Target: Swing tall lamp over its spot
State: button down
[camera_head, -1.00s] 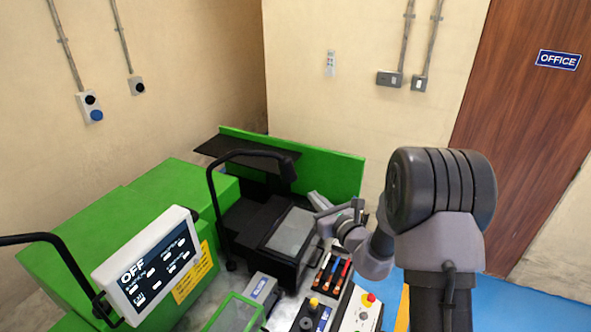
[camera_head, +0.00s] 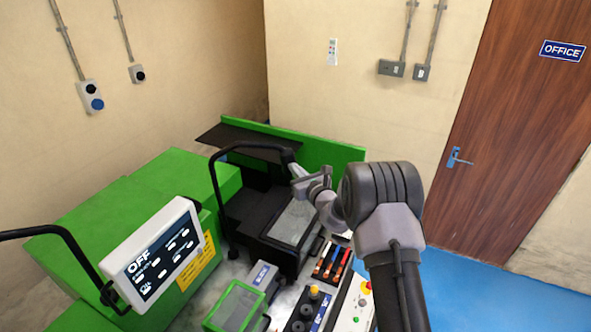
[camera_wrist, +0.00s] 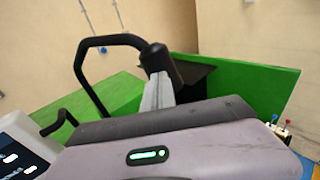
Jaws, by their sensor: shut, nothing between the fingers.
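The tall lamp is a black bent arm (camera_head: 212,180) that rises from the bench, runs level at the top and ends in a dark lamp head (camera_head: 287,156). In the wrist view the lamp head (camera_wrist: 160,62) hangs right at the tip of my gripper (camera_wrist: 158,92). In the head view my gripper (camera_head: 298,172) is at the lamp head's right side, its fingers close together with nothing held. I cannot tell whether the fingers touch the head. The exact spot for the lamp is not marked in view.
A black machine with a grey top plate (camera_head: 292,222) stands below the lamp. A tool tray (camera_head: 331,262), a control box (camera_head: 355,305) and a green-framed box (camera_head: 238,305) are in front. A screen (camera_head: 155,254) reads OFF at left. Open blue floor (camera_head: 480,290) lies right.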

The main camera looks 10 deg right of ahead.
jog(key=shift+n+g+y, duration=0.3)
jog(key=shift+n+y, duration=0.3)
jog(key=shift+y, duration=0.2)
jog(key=w+b, duration=0.2)
jog(key=w, duration=0.1)
jog(key=w+d+b, duration=0.1)
jog(key=shift+w+f, duration=0.25)
jog(key=shift+w, duration=0.05)
jog(key=shift+w+r, duration=0.1)
jog(key=shift+w, duration=0.2)
jog(key=shift+r, duration=0.2)
jog(key=shift+s, duration=0.1)
